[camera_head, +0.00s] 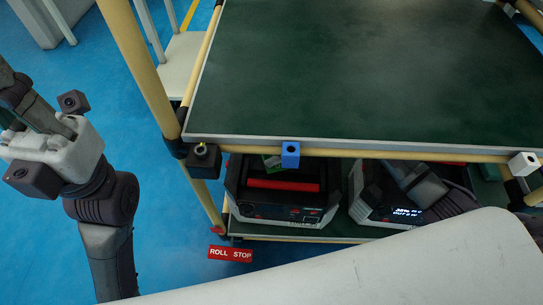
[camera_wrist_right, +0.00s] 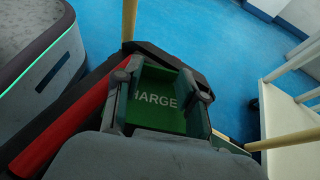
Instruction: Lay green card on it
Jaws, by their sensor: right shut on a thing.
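The green card (camera_wrist_right: 160,100) shows in the right wrist view, with white letters reading "HARGE" at its visible part. My right gripper (camera_wrist_right: 162,76) is shut on it, one finger at each side. The card is over the dark top of a device beside its red handle; whether it touches the top I cannot tell. In the head view a bit of green (camera_head: 272,160) shows behind the red handle (camera_head: 283,185) of the left device (camera_head: 280,212). The top shelf hides most of my right gripper there.
The rack's green top shelf (camera_head: 350,70) is bare and overhangs the lower devices. A second device (camera_head: 385,212) with a lit display stands at the right, partly behind my right arm. A red ROLL STOP tag (camera_head: 230,254) hangs low at the rack's left corner.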

